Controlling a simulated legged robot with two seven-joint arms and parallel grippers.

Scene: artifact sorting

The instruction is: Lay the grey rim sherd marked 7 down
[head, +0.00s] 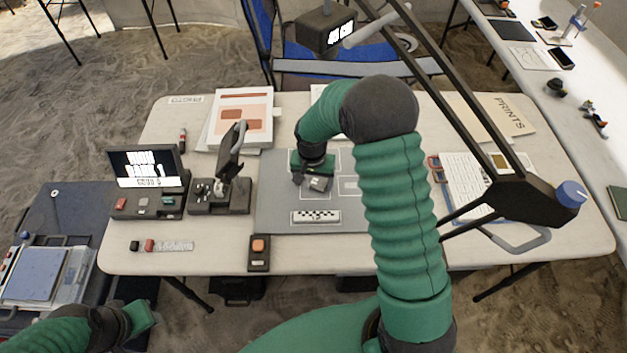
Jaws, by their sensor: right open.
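My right gripper (310,179) points down over the grey mat (275,213) in the middle of the table, and its jaws are open. A small grey piece (320,184), which looks like the rim sherd, is right at its fingertips, low over or on the mat. The gripper partly hides it; I cannot read a 7 on it or tell whether it touches the mat. My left gripper (142,318) is at the lower left, off the table's front edge, and its jaws cannot be made out.
A checkered scale bar (315,217) lies on the mat's front part. A display box (148,168), a device with a lever (222,195) and an orange-button box (259,252) stand to the left. A black lamp arm (470,120) crosses the right side, near a clipboard (475,185).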

